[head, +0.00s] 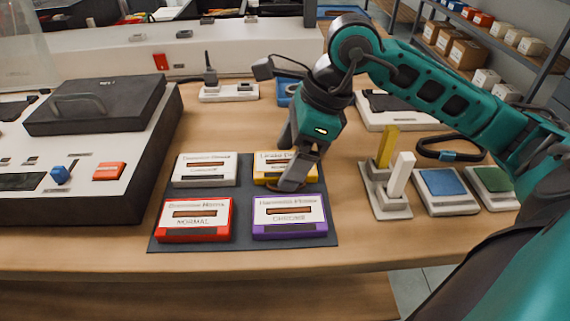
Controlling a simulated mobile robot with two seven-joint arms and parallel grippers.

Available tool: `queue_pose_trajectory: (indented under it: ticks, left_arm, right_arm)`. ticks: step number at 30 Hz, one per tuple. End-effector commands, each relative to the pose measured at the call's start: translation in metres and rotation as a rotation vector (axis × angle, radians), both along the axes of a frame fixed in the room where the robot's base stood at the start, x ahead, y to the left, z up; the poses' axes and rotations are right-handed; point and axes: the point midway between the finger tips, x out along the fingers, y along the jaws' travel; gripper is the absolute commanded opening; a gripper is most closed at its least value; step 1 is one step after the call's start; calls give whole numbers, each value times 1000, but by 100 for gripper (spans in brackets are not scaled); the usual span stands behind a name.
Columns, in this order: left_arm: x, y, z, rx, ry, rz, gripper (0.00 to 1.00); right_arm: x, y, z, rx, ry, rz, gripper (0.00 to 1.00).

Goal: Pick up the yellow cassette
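The yellow cassette (264,168) lies flat at the back right of a dark mat (243,246). It has a white label and a brown window. My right gripper (290,184) points down over its right part and hides some of it. The fingertips are at or just above the cassette's front right area. I cannot tell whether they touch it or how far apart they are. My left gripper is out of view.
A white cassette (205,170), a red cassette (194,220) and a purple cassette (290,217) share the mat. A tape machine (150,165) stands at the left. A holder (386,204) with upright yellow and white pieces and a blue-topped block (444,184) are at the right.

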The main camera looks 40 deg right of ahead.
Motion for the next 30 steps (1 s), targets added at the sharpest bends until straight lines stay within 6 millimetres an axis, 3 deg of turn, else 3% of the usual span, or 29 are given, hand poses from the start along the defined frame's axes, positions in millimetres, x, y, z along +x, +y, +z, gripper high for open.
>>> queue_pose_trajectory:
  ticks: [2, 15, 25, 30]
  left_arm:
    - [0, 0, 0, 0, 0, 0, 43]
    - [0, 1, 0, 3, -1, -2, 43]
    - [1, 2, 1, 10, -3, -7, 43]
    - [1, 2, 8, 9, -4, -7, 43]
  right_arm:
    - [0, 0, 0, 0, 0, 0, 80]
    - [0, 0, 0, 0, -1, 0, 38]
    - [0, 0, 5, 0, -2, 0, 37]
    - [1, 0, 24, -1, -5, 0, 37]
